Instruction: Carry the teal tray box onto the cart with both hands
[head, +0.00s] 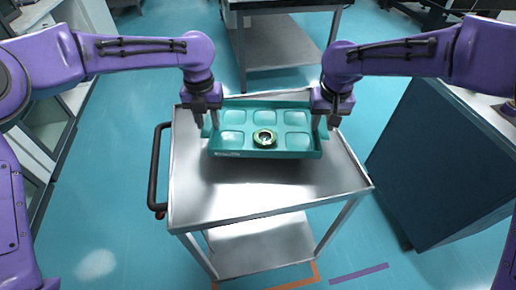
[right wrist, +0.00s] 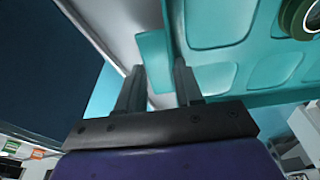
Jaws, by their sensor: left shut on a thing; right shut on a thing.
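The teal tray box (head: 285,154) is over the top of the metal cart (head: 200,186), towards its far side. It has several shallow compartments, and a round green ring-shaped part (head: 264,138) sits in a front middle one. I cannot tell whether the tray touches the cart top. My left gripper (head: 207,124) is shut on the tray's left side. My right gripper (head: 323,124) is shut on its right side. In the right wrist view, the fingers (right wrist: 160,88) straddle a teal lug of the tray (right wrist: 154,58), and the green part (right wrist: 303,17) shows at the corner.
The cart has a black handle (head: 154,170) on its left and a lower shelf (head: 260,243). A metal table (head: 285,42) stands behind it. A dark blue cabinet (head: 425,165) is at the right, and white shelving (head: 50,125) at the left. The cart top's near part is bare.

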